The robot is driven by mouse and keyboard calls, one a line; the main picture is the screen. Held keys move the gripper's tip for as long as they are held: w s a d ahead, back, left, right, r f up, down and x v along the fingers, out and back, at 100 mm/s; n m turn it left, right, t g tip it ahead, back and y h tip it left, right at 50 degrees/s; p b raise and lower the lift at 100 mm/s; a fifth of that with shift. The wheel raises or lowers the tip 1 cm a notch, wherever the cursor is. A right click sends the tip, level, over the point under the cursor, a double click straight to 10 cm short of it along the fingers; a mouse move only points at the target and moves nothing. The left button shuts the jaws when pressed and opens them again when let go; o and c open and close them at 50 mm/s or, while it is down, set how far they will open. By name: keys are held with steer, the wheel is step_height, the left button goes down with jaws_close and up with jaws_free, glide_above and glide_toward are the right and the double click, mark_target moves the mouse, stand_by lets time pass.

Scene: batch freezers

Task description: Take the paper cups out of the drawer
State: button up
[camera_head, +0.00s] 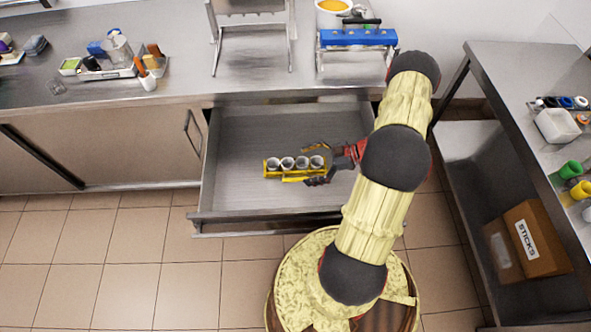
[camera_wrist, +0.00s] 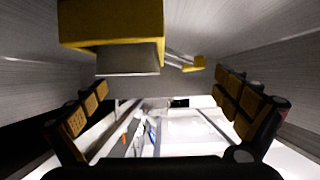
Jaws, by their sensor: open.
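The drawer (camera_head: 240,197) is pulled open below the counter. Inside it, a yellow holder (camera_head: 290,179) carries several white paper cups (camera_head: 287,163) in a row. My gripper (camera_head: 316,168) reaches into the drawer from the right and is at the right end of the row. Its fingers are open, with the holder's right end near or between them; I cannot tell whether they touch it. In the wrist view the open fingers (camera_wrist: 165,106) stand left and right, and a large yellow part (camera_wrist: 110,25), seemingly of the holder, is close at the upper left.
The drawer around the holder is empty. The counter (camera_head: 180,90) above it bears a metal stand (camera_head: 250,20), a blue-topped device (camera_head: 358,38) and a tray of small items (camera_head: 110,68). A side table (camera_head: 500,85) stands at the right, with a STICKS box (camera_head: 537,238) on its lower shelf.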

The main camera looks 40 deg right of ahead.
mark_target(289, 175)
steer(key=b+x, duration=0.1)
steer(key=x, duration=0.5)
steer(key=shift+w+a+b, duration=0.2)
steer(key=shift+a+b, duration=0.2)
steer(key=shift+c, duration=0.7)
steer(key=c, duration=1.1)
steer(key=shift+c, duration=0.5)
